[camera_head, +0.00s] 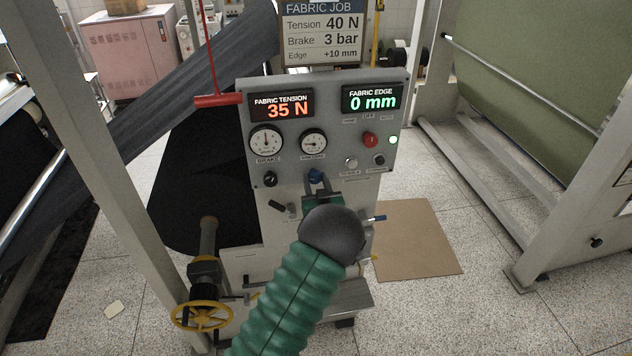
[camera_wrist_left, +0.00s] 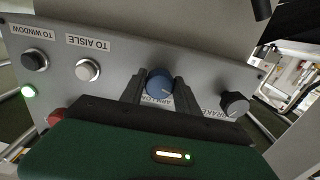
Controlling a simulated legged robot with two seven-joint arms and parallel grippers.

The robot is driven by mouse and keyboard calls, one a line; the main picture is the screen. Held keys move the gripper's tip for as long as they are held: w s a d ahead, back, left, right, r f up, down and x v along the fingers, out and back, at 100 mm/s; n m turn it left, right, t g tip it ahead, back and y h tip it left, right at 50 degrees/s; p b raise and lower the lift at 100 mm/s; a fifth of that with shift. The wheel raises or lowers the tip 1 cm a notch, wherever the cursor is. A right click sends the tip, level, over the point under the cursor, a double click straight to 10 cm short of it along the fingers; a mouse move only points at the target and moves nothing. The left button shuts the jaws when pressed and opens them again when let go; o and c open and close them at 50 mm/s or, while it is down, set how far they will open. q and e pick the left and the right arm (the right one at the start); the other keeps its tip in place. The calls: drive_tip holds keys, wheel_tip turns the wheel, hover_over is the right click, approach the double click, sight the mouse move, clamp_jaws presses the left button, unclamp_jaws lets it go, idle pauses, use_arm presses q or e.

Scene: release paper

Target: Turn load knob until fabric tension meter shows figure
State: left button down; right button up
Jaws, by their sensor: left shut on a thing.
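The blue load knob (camera_head: 315,176) is on the grey panel (camera_head: 235,150) of the console. My left gripper (camera_head: 317,184) is shut on it; in the left wrist view the two dark fingers (camera_wrist_left: 159,92) sit on either side of the blue knob (camera_wrist_left: 158,80), whose label is partly hidden. The red fabric tension display (camera_head: 282,106) reads 35 N. The job card (camera_head: 322,30) above lists Tension 40 N, Brake 3 bar and Edge +10 mm. My right gripper is not in view.
A black brake knob (camera_wrist_left: 235,103) is beside the load knob. The green fabric edge display (camera_head: 372,98) reads 0 mm. Two round gauges, a red button (camera_head: 370,139) and a red T-handle (camera_head: 218,99) are nearby. A yellow handwheel (camera_head: 202,316) is low left.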

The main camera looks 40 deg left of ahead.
use_arm(q)
drive_tip(key=shift+f+m+b, duration=0.2)
drive_tip(key=shift+m+b, duration=0.3)
drive_tip(key=shift+r+m, duration=0.2)
drive_tip(key=shift+m, duration=0.4)
drive_tip(key=c, duration=0.9)
unclamp_jaws()
drive_tip(key=b+v, duration=0.5)
drive_tip(key=v, duration=1.2)
drive_tip(key=shift+w+a+f, duration=0.1)
drive_tip(key=shift+w, duration=0.05)
